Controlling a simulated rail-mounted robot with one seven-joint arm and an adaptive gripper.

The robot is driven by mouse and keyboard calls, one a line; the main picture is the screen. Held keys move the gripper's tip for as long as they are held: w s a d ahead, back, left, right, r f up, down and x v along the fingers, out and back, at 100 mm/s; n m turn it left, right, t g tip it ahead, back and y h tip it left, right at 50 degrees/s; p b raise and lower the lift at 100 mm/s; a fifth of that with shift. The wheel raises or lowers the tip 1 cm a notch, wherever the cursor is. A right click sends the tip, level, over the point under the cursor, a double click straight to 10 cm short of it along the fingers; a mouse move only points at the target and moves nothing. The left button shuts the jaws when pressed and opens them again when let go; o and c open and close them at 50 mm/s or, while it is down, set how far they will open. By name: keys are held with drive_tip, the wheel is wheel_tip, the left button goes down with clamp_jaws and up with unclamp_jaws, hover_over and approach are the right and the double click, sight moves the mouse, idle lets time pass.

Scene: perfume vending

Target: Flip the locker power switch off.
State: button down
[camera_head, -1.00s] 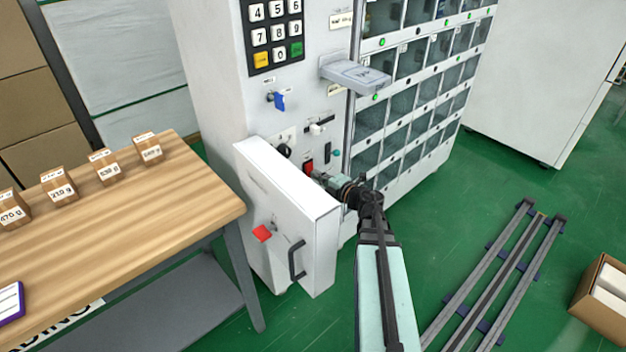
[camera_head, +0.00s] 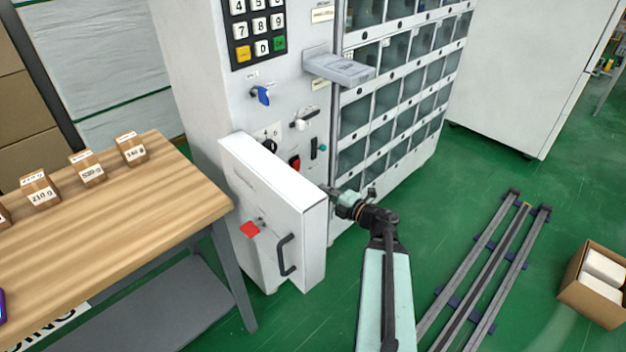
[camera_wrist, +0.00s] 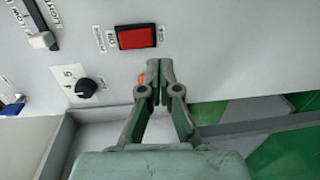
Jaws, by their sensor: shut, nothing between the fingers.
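The red rocker switch (camera_head: 295,163) sits low on the white locker's control panel, above the open drawer. In the wrist view the red switch (camera_wrist: 137,37) shows in a black frame with small labels around it. My gripper (camera_head: 327,189) is below and right of the switch in the head view. In the wrist view my gripper (camera_wrist: 153,66) has its fingertips together, empty, just below the switch with a small gap visible. Part of the panel's lower edge is hidden behind the fingers. The small indicator lights on the locker doors look dark.
An open white drawer (camera_head: 265,185) with a black handle juts out left of my gripper. A black knob (camera_wrist: 87,88) and white slider (camera_wrist: 43,40) are beside the switch. A grey tray (camera_head: 340,68) sticks out above.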

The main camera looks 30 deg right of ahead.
drive_tip(key=shift+s+d+f+p, duration=0.1)
drive_tip(key=shift+s+d+p, duration=0.05)
drive_tip(key=shift+s+p, duration=0.5)
drive_tip(key=shift+s+d+f+p, duration=0.2)
drive_tip(key=shift+s+p, duration=0.3)
drive_tip(key=shift+s, duration=0.25)
drive_tip(key=shift+s+d+f+p, duration=0.1)
drive_tip(key=shift+s+d+p, duration=0.05)
drive_tip(key=shift+s+p, duration=0.5)
